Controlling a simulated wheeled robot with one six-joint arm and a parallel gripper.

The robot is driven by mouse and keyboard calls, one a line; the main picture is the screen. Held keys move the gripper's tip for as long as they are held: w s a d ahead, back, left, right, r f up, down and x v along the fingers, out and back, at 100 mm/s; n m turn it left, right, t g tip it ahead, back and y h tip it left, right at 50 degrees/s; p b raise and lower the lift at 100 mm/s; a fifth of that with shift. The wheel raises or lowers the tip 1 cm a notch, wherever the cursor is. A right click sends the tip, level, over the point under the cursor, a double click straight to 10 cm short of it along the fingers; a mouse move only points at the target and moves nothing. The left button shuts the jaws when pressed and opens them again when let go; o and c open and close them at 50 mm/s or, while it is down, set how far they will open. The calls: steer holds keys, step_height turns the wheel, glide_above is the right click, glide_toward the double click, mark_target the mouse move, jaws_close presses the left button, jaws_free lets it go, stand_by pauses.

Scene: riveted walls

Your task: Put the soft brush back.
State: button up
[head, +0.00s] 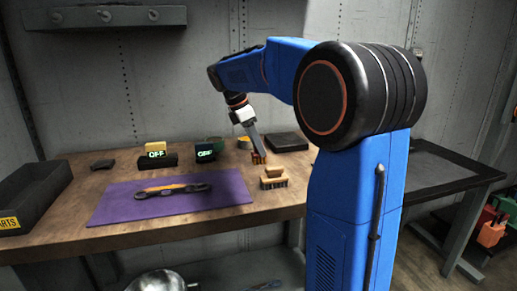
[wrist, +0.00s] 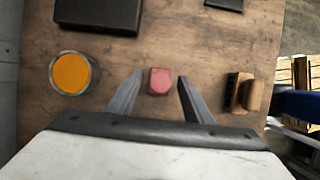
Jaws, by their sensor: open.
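The brush (head: 273,178), with a pale wooden back and dark bristles, stands on the wooden bench just right of the purple mat. In the wrist view the brush (wrist: 243,92) is to the right of my fingers and apart from them. My gripper (head: 257,155) points down at the bench behind the brush. My gripper's fingers (wrist: 154,88) are open in the wrist view. A small red block (wrist: 159,81) shows between the fingertips; I cannot tell whether they touch it. No marked place for the brush is clear.
A purple mat (head: 119,205) holds an orange-handled wrench (head: 171,190). A round tin with orange contents (wrist: 71,73) and a black flat box (wrist: 98,14) lie near my gripper. A black parts tray (head: 35,197) and two "OFF" displays (head: 157,155) (head: 205,151) stand further left.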

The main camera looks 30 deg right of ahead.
steer(key=v, duration=1)
steer(key=shift+r, duration=0.35)
steer(key=shift+a, duration=0.1)
